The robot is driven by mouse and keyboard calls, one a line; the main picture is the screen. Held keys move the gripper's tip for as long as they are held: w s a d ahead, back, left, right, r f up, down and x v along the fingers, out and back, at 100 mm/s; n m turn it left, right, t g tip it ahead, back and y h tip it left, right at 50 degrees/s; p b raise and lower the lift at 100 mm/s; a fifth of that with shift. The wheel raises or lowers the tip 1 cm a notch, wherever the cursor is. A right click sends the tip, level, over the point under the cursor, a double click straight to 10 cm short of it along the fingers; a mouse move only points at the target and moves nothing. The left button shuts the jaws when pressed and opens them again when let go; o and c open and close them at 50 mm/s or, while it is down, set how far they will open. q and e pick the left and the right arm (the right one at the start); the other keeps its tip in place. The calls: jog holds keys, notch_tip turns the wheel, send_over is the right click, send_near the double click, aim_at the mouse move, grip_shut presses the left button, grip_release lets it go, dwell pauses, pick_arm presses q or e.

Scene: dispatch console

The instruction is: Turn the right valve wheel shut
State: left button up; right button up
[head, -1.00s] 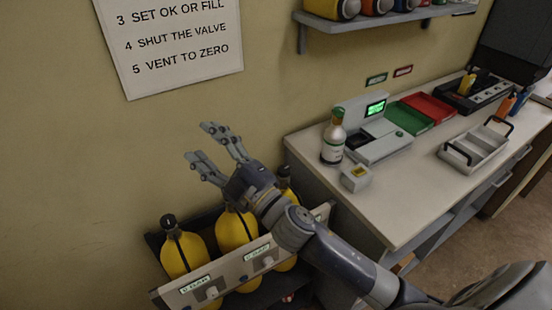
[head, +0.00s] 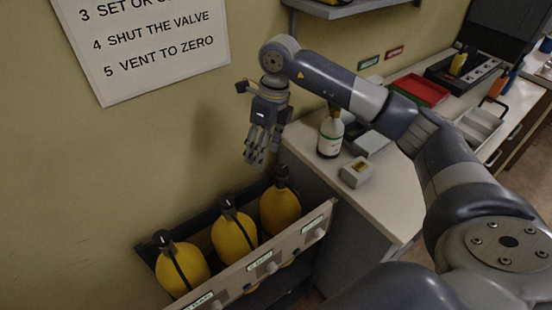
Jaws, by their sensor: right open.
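Three yellow cylinders stand in a rack, each with a black top fitting. The right cylinder (head: 281,210) carries its black valve top (head: 281,173) close to the white counter's left end. The middle cylinder (head: 234,238) and left cylinder (head: 181,267) have similar black tops. I cannot tell how far any valve is turned. My right gripper (head: 255,161) is open and empty, fingers pointing down, above and slightly left of the right valve top in the picture, apart from it. My left gripper is out of view.
The rack's front panel (head: 247,276) has labels and pale knobs. On the counter (head: 391,205) are a white bottle (head: 330,138), a small grey box (head: 356,172) and a red tray (head: 420,91). A shelf (head: 345,8) hangs above; a sign (head: 150,45) is on the wall.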

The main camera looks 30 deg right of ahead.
jog(key=r+h, duration=0.2)
send_over(282, 169)
jog(key=shift+m, duration=0.3)
notch_tip(282, 169, down, 10)
jog(key=p, duration=0.3)
jog(key=shift+r, duration=0.1)
jog(key=shift+f, duration=0.65)
jog(key=c, duration=1.1)
